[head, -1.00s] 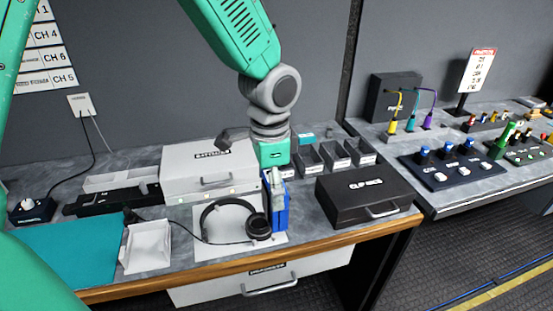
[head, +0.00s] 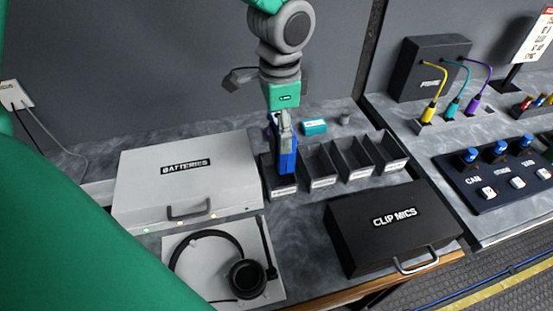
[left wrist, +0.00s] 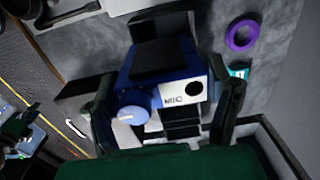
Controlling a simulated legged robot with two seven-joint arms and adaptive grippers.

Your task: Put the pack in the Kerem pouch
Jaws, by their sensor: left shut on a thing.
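A blue pack (head: 284,163) hangs upright in my left gripper (head: 284,138), which is shut on it from above. In the left wrist view the pack (left wrist: 155,85) shows a white "MIC" face and a round blue knob, between the two fingers (left wrist: 165,112). Several small dark open pouches stand in a row; these include a middle one (head: 320,166) and the right one (head: 388,151). The pack is in front of the leftmost pouch and hides most of it; I cannot tell whether it is inside or above. The pouch labels are too small to read. My right gripper is out of view.
A white "BATTERIES" case (head: 185,185) stands left of the pack, with a headset (head: 235,265) in front. A black "CLIP MICS" case (head: 390,222) stands front right. A teal box (head: 314,127) and a small grey cylinder (head: 344,118) lie behind the pouches.

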